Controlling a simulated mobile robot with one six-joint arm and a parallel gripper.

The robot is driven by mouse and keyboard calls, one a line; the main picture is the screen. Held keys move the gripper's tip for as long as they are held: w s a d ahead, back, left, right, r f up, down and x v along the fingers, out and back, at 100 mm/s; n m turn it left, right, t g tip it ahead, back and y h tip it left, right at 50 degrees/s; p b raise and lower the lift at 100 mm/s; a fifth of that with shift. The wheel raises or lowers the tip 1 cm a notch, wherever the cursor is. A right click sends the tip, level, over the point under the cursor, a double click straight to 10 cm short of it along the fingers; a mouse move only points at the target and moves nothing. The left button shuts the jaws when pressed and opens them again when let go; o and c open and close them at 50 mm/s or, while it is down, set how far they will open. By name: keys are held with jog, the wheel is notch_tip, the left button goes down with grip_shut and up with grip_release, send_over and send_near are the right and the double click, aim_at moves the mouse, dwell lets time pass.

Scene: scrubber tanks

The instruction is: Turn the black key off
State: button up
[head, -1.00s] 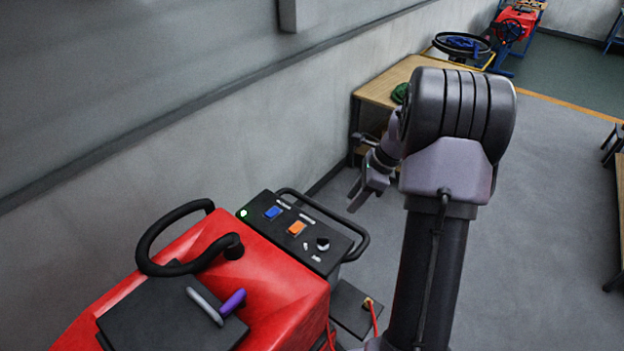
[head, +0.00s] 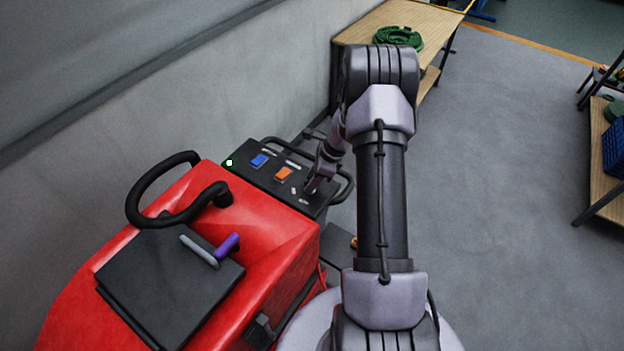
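The black control panel (head: 262,179) of the red scrubber (head: 262,243) carries a blue switch (head: 259,160) and an orange switch (head: 283,174). The black key is at the panel's right end, where my gripper (head: 312,186) now covers it. My gripper reaches down to that spot from above and right, with its tips at or just over the key. I cannot tell whether the fingers touch or hold the key, or how the key is turned. A small lamp (head: 229,162) at the panel's left end glows white-green.
A black handle bar (head: 343,185) loops around the panel's right side, close to my gripper. The steering handle (head: 160,190) and a purple lever (head: 227,245) are to the left. A wooden table (head: 400,17) with a green hose coil (head: 398,38) stands behind.

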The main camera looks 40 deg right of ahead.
grip_shut()
jog(key=shift+n, duration=0.3)
jog(key=shift+w+n+g+b, duration=0.1)
jog(key=shift+n+g+b, duration=0.4)
jog(key=shift+n, duration=0.4)
jog(key=n+g+y+b, duration=0.1)
jog(key=n, duration=0.2)
jog(key=shift+n, duration=0.3)
jog(key=n+g, duration=0.1)
jog(key=n, duration=0.2)
jog(key=n+g+b, duration=0.1)
jog(key=n, duration=0.2)
jog(key=shift+w, duration=0.2)
jog(key=shift+r+g, duration=0.1)
jog(key=shift+g, duration=0.2)
grip_release()
